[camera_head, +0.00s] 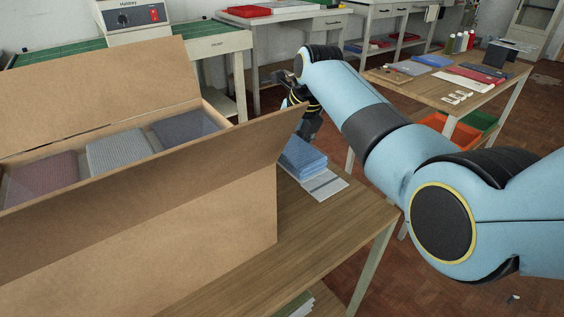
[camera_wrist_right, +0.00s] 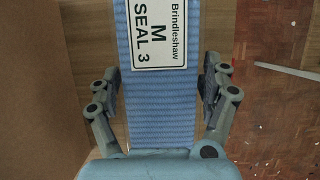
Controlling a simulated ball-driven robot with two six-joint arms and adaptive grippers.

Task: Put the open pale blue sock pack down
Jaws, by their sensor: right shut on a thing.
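The pale blue sock pack (camera_head: 302,157) is at the table's far edge, just right of the big cardboard box, in the head view. In the right wrist view the pack (camera_wrist_right: 162,105) is ribbed blue knit with a white label reading "Brindleshaw M SEAL 3". My right gripper (camera_head: 306,120) is above and behind the pack in the head view. I cannot tell whether the pack touches the table. My left gripper is not in view.
A tall open cardboard box (camera_head: 150,230) holds maroon (camera_head: 42,178), grey (camera_head: 117,150) and dark blue (camera_head: 183,128) packs; its flap rises beside my right gripper. A grey-white flat piece (camera_head: 325,185) shows by the pack. The wooden table (camera_head: 335,222) is bare in front.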

